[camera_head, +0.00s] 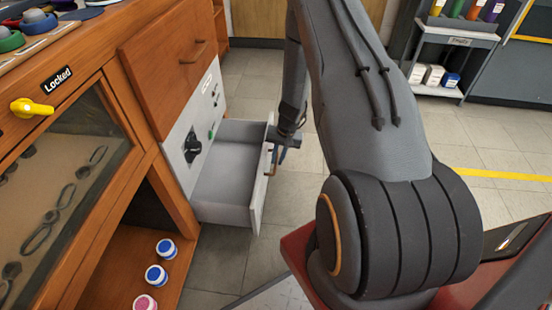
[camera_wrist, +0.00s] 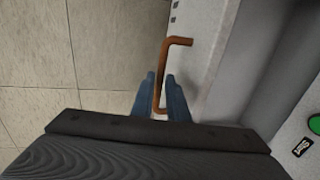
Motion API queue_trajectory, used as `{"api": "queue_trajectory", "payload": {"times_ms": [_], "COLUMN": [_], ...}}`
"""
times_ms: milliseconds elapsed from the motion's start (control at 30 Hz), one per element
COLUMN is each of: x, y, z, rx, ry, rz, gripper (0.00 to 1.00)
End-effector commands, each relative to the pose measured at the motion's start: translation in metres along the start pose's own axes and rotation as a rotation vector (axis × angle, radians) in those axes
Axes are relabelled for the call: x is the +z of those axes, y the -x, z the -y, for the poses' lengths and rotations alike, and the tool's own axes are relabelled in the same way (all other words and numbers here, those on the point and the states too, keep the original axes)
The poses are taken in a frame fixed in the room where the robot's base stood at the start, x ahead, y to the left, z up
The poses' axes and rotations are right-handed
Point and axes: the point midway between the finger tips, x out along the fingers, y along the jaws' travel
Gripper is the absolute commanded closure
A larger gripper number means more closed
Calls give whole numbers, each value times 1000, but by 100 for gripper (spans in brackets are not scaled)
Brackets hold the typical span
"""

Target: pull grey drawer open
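The grey drawer (camera_head: 232,172) stands well out of the wooden cabinet, and its empty inside shows in the head view. Its front panel faces right, towards my arm. In the wrist view, the drawer's copper-brown bar handle (camera_wrist: 177,41) stands out from the pale drawer front (camera_wrist: 212,62). My gripper's blue fingers (camera_wrist: 160,80) lie close on either side of the handle and look shut on it. In the head view, my gripper (camera_head: 277,158) is at the handle beside the drawer front, partly hidden by my arm.
Above the drawer are a grey panel with a black knob (camera_head: 192,146) and a closed wooden drawer (camera_head: 168,62). A glass-fronted case with a yellow latch (camera_head: 32,108) is at left. Jars (camera_head: 156,275) stand on a low shelf. Tiled floor (camera_head: 295,200) is clear right of the drawer.

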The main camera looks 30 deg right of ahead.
Motion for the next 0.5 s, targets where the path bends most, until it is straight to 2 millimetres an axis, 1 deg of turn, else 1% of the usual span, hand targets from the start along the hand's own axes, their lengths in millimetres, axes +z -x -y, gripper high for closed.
{"api": "queue_trajectory", "payload": {"times_ms": [33,67,367,467,500], "x": [0,0,0,0,0], "y": [0,0,0,8,13], "z": [0,0,3,3,3], "rx": [0,0,0,0,0], "ry": [0,1,4,4,4], "rz": [0,0,-1,-2,-2], "gripper": [77,72,71,71,71]}}
